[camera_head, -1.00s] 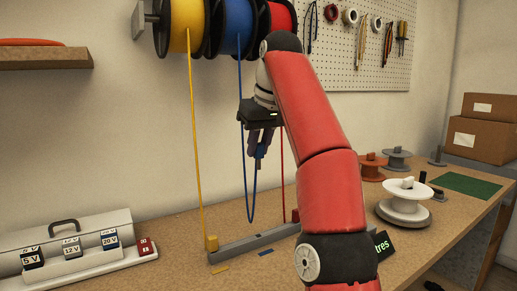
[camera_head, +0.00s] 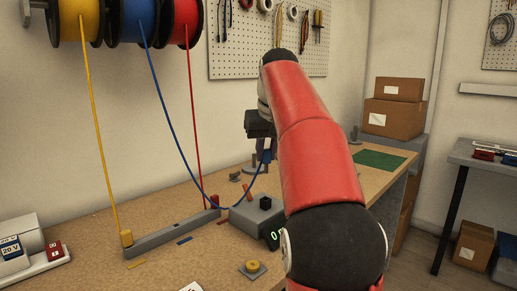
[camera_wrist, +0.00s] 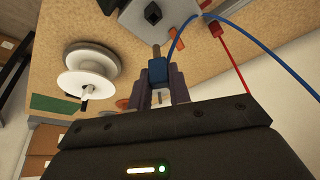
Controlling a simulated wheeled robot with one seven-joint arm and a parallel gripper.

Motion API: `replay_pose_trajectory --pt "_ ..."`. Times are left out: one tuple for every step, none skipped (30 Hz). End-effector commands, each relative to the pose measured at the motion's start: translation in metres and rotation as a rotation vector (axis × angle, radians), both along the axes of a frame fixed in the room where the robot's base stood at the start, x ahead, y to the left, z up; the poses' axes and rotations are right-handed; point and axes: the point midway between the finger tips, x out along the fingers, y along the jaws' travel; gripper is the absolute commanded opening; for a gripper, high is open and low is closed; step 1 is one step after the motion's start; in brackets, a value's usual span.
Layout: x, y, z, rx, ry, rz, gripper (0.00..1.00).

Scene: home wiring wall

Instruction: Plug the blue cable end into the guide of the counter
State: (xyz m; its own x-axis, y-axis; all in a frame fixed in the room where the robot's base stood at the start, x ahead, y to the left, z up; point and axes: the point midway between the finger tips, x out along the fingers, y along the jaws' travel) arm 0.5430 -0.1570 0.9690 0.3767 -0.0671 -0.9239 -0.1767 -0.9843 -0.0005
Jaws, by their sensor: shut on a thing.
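My gripper (camera_wrist: 164,90) is shut on the blue cable end (camera_wrist: 158,70), a blue block with a grey tip pointing away from my wrist. In the head view the blue end (camera_head: 267,156) hangs under my wrist, partly hidden by my arm, and the blue cable (camera_head: 180,138) sags from its spool to it. The counter (camera_head: 243,217) is a grey box on the bench with a green "0" display (camera_head: 274,239) and a black block on top, perhaps the guide (camera_head: 265,203). The wrist view shows the counter (camera_wrist: 177,14) ahead of the tip, apart from it.
A grey rail (camera_head: 165,240) holds the yellow and red cable ends left of the counter. A small yellow piece on a grey base (camera_head: 253,268) stands in front. A white spool (camera_wrist: 90,70) and green mat (camera_head: 380,159) lie beyond my arm.

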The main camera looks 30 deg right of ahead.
Motion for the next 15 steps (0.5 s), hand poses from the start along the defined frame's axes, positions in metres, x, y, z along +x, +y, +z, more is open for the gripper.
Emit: replay_pose_trajectory --pt "0.000 0.000 0.000 0.000 0.000 0.001 0.00" --pt "0.000 0.000 0.000 0.000 0.000 0.001 0.00" --pt "0.000 0.000 0.000 0.000 0.000 0.001 0.00" --pt "0.000 0.000 0.000 0.001 0.000 0.001 0.00" --pt "0.000 0.000 0.000 0.001 0.000 0.001 0.00" --pt "0.000 0.000 0.000 0.002 -0.001 0.002 0.00" --pt "0.000 0.000 -0.001 0.002 -0.001 0.002 0.00" --pt "0.000 0.000 -0.002 0.002 -0.001 0.002 0.00" --pt "0.000 0.000 -0.003 0.002 -0.001 0.002 0.00" --pt "0.000 0.000 -0.005 0.002 -0.001 0.002 0.00" --pt "0.000 0.000 -0.006 0.002 -0.001 0.002 0.00" --pt "0.000 0.001 -0.009 0.002 -0.001 0.002 0.00" --pt "0.000 0.001 -0.011 0.002 -0.001 0.002 0.00" --pt "0.000 0.001 -0.013 0.002 -0.001 0.002 0.00" --pt "0.000 0.001 -0.016 0.002 -0.001 0.002 0.00"
